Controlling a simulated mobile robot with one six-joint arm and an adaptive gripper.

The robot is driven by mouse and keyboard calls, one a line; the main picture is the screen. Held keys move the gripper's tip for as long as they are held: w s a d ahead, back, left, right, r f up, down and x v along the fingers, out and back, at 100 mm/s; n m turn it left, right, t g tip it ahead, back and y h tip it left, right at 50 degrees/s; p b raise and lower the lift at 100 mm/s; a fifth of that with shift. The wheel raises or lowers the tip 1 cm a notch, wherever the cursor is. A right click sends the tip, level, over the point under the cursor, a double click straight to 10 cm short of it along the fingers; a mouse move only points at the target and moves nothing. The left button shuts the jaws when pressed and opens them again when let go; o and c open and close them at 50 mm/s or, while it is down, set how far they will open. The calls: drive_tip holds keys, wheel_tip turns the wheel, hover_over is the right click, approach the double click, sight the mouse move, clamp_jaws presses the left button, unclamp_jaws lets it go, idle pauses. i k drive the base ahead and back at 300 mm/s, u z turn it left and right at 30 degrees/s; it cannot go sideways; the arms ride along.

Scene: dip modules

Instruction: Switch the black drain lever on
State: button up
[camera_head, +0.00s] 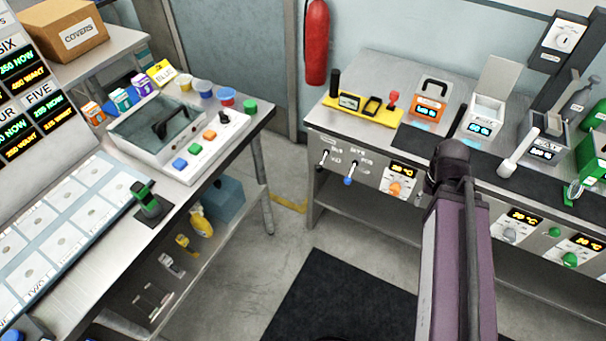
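A small lever with a black grip (323,158) sticks out from the front panel of the right-hand steel bench, at its left end. A similar lever with a blue tip (348,180) is just right of it. Both have small labels above them that I cannot read clearly. Whether the black lever stands on or off cannot be told at this size. My arm's purple link rises at the lower right, in front of the bench, clear of both levers. My gripper is not visible in this view.
The right bench (350,121) carries a yellow tray (360,111), an orange-fronted unit (428,105) and several other devices. An orange knob (395,188) sits right of the levers. A left bench (258,118) holds a control box. Floor between benches is clear, with a dark mat (330,300).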

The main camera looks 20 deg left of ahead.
sight(319, 169)
drive_tip(key=u, duration=0.85)
